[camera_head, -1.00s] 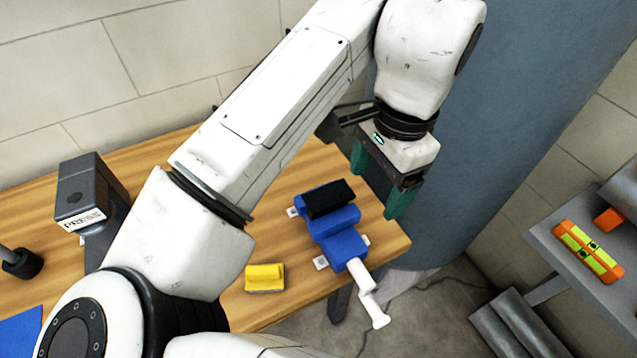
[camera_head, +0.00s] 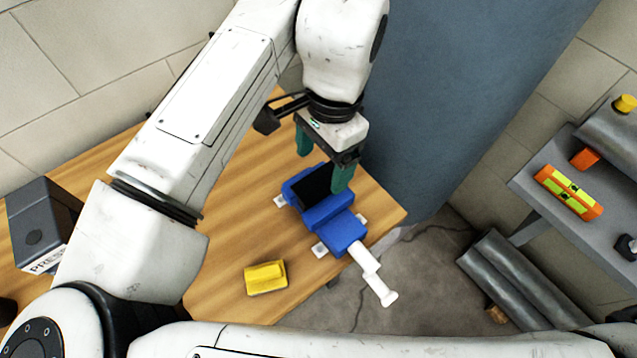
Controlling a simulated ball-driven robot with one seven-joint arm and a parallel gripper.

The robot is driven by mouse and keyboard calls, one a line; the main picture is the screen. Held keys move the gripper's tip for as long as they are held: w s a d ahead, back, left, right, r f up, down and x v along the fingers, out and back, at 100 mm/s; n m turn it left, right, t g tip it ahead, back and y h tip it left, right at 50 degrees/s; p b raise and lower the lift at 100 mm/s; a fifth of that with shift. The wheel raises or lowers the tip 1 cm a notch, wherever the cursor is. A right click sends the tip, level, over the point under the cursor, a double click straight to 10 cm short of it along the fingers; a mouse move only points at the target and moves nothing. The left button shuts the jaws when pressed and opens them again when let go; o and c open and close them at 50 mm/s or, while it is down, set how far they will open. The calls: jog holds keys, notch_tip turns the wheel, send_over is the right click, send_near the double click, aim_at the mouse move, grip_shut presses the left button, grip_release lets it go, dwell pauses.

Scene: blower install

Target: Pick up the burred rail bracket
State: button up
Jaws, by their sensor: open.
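A blue vise (camera_head: 341,231) with a white handle stands at the right end of the wooden bench. A dark, blocky piece (camera_head: 311,184) sits at the top of the vise; it may be the burred rail bracket, but I cannot tell its shape or any burr. My gripper (camera_head: 322,172) has two green fingers, spread apart and pointing down over the vise. In the picture, the dark piece shows between and just below the fingers. The right finger overlaps its right edge, and I cannot tell whether they touch. Nothing is held.
A yellow block (camera_head: 265,278) lies on the wooden bench (camera_head: 225,235) in front of the vise. A dark grey press (camera_head: 42,222) stands at the left. A blue-grey column (camera_head: 440,90) rises close behind the gripper. A grey shelf (camera_head: 540,197) at right holds an orange-and-yellow level (camera_head: 568,192).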

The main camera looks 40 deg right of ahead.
aim_at(320, 181)
jog(key=shift+w+a+f+p, duration=0.1)
jog(key=shift+f+p, duration=0.15)
jog(key=shift+f, duration=1)
jog(key=shift+a+f+p, duration=0.1)
jog(key=shift+f+p, duration=0.15)
jog(key=shift+f, duration=1)
jog(key=shift+d+f, duration=0.1)
jog(key=shift+f, duration=0.15)
jog(key=shift+c, duration=0.4)
jog(key=c, duration=1.3)
jog(key=shift+r, duration=0.1)
